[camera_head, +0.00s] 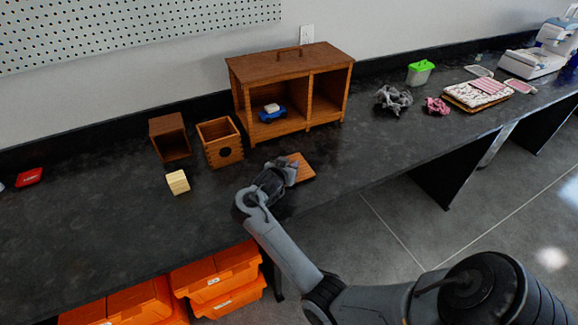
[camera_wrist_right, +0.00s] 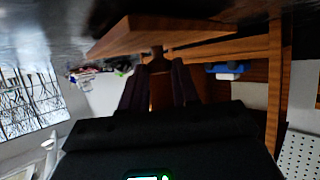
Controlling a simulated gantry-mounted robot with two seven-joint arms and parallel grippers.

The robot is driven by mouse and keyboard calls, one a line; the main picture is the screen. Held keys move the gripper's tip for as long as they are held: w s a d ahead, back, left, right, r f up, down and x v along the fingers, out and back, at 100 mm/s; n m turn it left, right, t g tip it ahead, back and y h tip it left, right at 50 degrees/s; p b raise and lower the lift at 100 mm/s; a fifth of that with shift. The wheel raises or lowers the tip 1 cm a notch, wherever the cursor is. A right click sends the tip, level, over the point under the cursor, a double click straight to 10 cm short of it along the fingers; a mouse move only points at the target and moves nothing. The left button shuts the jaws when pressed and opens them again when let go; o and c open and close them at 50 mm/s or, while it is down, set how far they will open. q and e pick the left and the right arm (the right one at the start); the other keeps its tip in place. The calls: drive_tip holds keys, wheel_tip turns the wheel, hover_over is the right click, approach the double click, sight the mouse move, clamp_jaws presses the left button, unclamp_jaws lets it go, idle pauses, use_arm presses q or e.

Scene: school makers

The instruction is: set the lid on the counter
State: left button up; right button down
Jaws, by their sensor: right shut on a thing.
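The lid is a flat square of orange-brown wood (camera_head: 304,169), at the counter's front part, right of my right gripper (camera_head: 287,169). In the right wrist view, which is upside down, the lid (camera_wrist_right: 170,36) lies just beyond the fingertips (camera_wrist_right: 159,82). My right gripper is shut on a small wooden knob of the lid. The lid is at or very close to the dark counter (camera_head: 120,210); I cannot tell whether it touches. Part of the lid is hidden behind the gripper. My left gripper is not in view.
An open wooden box with a round hole (camera_head: 221,152), another wooden box (camera_head: 170,146) and a pale block (camera_head: 178,182) stand to the left. A wooden cabinet (camera_head: 237,85) holding a blue toy car (camera_head: 272,114) stands behind. Grey crumpled cloth (camera_head: 394,100) lies right.

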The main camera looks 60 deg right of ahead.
drive_tip(key=shift+f, duration=0.15)
drive_tip(key=c, duration=0.8)
unclamp_jaws()
